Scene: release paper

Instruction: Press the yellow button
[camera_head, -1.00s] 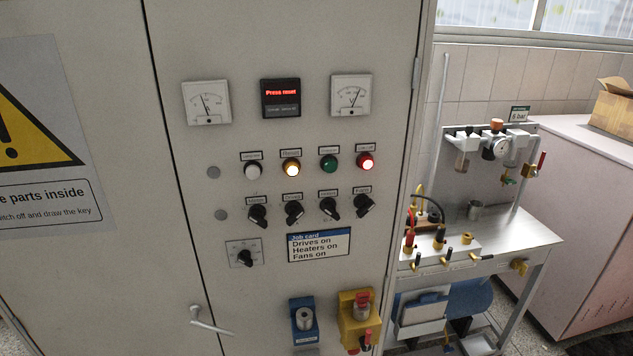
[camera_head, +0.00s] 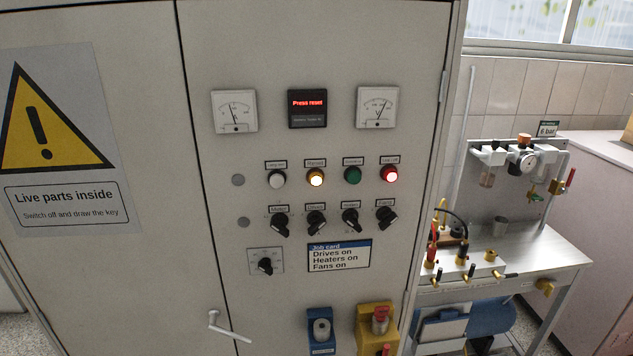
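The yellow button (camera_head: 316,177) is lit and sits in a row of round buttons on the grey cabinet door. A white button (camera_head: 277,179) is to its left, and a green button (camera_head: 352,175) and a lit red button (camera_head: 390,173) are to its right. A small label above the yellow button seems to read "Reset". The display (camera_head: 307,108) above the row reads "Press reset" in red. Neither of my grippers shows in the head view.
Several black rotary knobs (camera_head: 317,222) sit below the buttons, above a job card (camera_head: 339,255). A door handle (camera_head: 228,327), a blue box (camera_head: 321,331) and a yellow box (camera_head: 377,328) are lower down. A metal bench (camera_head: 540,256) with fittings stands at the right.

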